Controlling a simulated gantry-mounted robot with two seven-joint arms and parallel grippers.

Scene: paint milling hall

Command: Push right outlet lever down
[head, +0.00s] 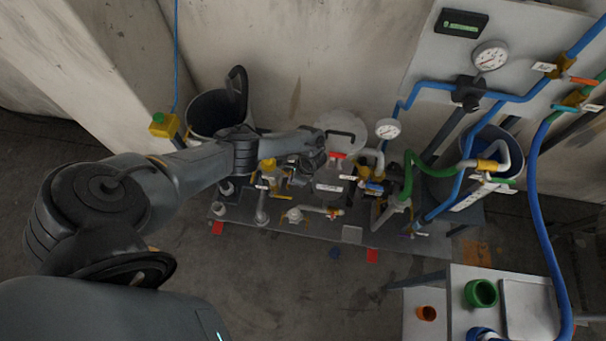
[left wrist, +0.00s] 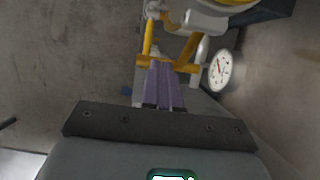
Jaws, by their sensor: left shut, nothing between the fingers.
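My left arm reaches in from the left over the pipework, and its gripper (head: 300,167) is over the middle of the valve group. In the left wrist view its purple fingers (left wrist: 165,84) are together and empty. Yellow-orange bars (left wrist: 187,52) on grey pipe fittings lie just beyond the fingertips; I cannot tell whether they touch. In the head view a red handle (head: 337,156), a blue handle (head: 375,187) and an orange-tipped outlet fitting (head: 334,212) show near the gripper. I cannot tell which is the right outlet lever. My right gripper is out of view.
A round gauge (head: 388,129) stands right of the gripper; a dial also shows in the left wrist view (left wrist: 220,70). Green and blue hoses (head: 409,175) run at the right. A dark bucket (head: 212,112) stands behind my forearm.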

